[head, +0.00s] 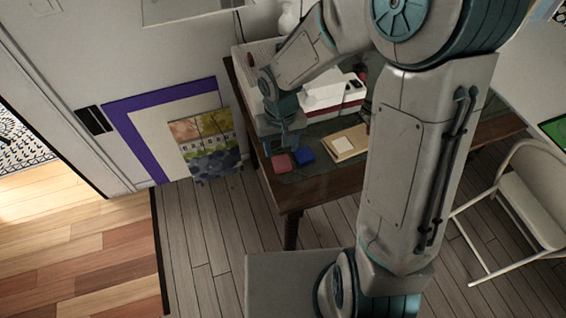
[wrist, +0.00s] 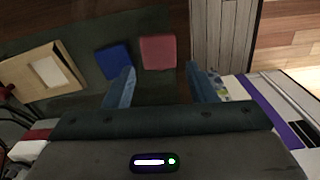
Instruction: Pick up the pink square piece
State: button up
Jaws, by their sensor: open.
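The pink square piece (head: 282,163) lies flat on the dark green mat near the table's left front corner. It also shows in the wrist view (wrist: 158,52), ahead of my fingers and between their lines, nearer the left finger. My gripper (wrist: 162,85) is open and empty, with its two blue fingers spread apart. In the head view my gripper (head: 290,147) is over the table, just behind and above the pink piece. A blue square piece (head: 304,156) lies just right of the pink piece, with a small gap in the wrist view.
A tan board with a pale rectangle (head: 346,145) lies right of the blue piece. A white and red box (head: 332,97) stands behind on the table (head: 298,194). A folding chair (head: 530,195) stands to the right. A framed picture (head: 165,135) leans on the wall at left.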

aim_at(281, 160)
jog(key=shift+w+f, duration=0.2)
jog(key=shift+f, duration=1.45)
jog(key=shift+w+f, duration=0.2)
jog(key=shift+f, duration=1.4)
jog(key=c, duration=0.7)
